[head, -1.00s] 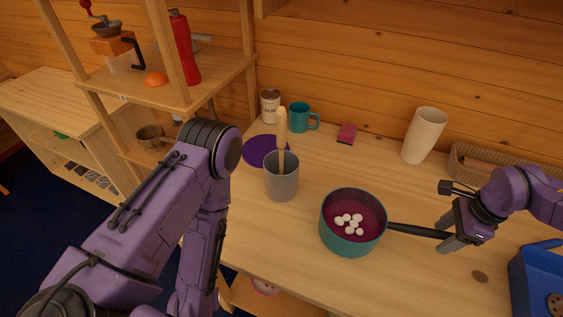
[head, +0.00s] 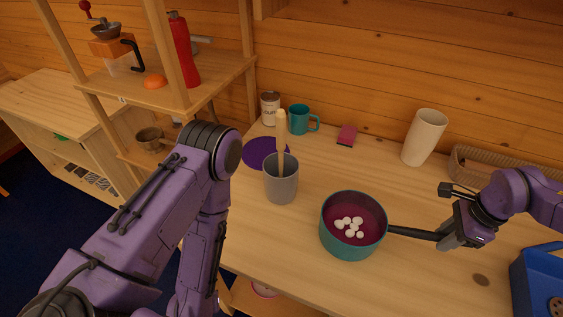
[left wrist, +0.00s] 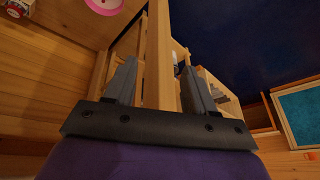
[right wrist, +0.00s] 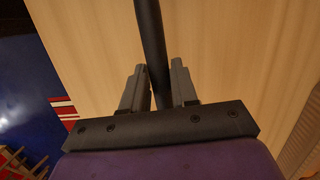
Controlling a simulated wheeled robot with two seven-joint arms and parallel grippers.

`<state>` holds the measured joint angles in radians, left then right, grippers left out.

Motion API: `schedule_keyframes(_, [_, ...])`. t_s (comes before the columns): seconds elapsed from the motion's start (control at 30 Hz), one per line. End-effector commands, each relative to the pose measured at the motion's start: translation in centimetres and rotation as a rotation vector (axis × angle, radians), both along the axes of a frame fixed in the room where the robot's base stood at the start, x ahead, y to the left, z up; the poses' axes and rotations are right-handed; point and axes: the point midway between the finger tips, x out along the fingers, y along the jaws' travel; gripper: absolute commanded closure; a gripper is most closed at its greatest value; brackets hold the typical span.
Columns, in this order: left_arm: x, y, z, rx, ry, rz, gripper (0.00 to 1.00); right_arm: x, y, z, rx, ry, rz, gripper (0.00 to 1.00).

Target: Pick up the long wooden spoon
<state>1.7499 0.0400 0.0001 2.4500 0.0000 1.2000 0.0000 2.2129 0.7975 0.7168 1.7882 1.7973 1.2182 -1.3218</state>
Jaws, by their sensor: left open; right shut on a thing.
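The long wooden spoon (head: 281,138) stands upright in a grey cup (head: 282,183) on the wooden counter; its lower end is hidden inside the cup. My right gripper (head: 450,236) is shut on the black handle (head: 412,233) of a teal pot, right of the cup. The handle (right wrist: 150,40) also runs between its fingers in the right wrist view. The teal pot (head: 348,246) holds dark red liquid with several white balls. My left gripper is hidden in the head view; in the left wrist view my left gripper (left wrist: 160,85) is open, with no spoon between its fingers.
A cream vase (head: 424,137) and a basket (head: 475,165) are at the back right. A blue crate (head: 540,285) is at right.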

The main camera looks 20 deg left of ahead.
Motion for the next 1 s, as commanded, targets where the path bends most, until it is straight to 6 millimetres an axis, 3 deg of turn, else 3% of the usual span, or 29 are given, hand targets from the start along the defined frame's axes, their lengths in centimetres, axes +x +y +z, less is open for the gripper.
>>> schedule_keyframes(0.23, [0.1,0.2,0.1,0.008,-0.004,0.002,0.45,0.1,0.0,0.1,0.0,-0.002,-0.001,1.0])
schedule_keyframes(0.37, [1.6,3.8,1.9,0.14,-0.063,0.049,0.45,0.1,0.0,0.1,0.0,-0.002,-0.001,1.0])
schedule_keyframes(0.5, [2.7,11.2,7.2,0.456,-0.138,0.166,0.45,0.1,0.0,0.1,0.0,-0.002,-0.001,1.0])
schedule_keyframes(0.6, [1.8,16.0,12.1,0.708,-0.145,0.278,0.45,0.1,0.0,0.1,0.0,-0.002,-0.001,1.0])
schedule_keyframes(0.67, [1.9,17.5,15.4,0.838,-0.154,0.341,0.45,0.0,0.0,0.1,0.0,-0.002,-0.001,1.0])
schedule_keyframes(0.77, [7.5,14.2,17.2,0.796,-0.293,0.273,0.45,0.0,0.0,0.0,0.0,-0.001,0.0,1.0])
schedule_keyframes(0.87, [13.0,9.7,19.1,0.711,-0.451,0.176,0.45,0.0,0.0,0.1,0.0,-0.001,0.0,1.0])
schedule_keyframes(1.0, [19.9,1.6,24.2,0.599,-0.704,0.006,0.45,0.0,0.0,0.0,0.0,-0.001,-0.001,1.0])
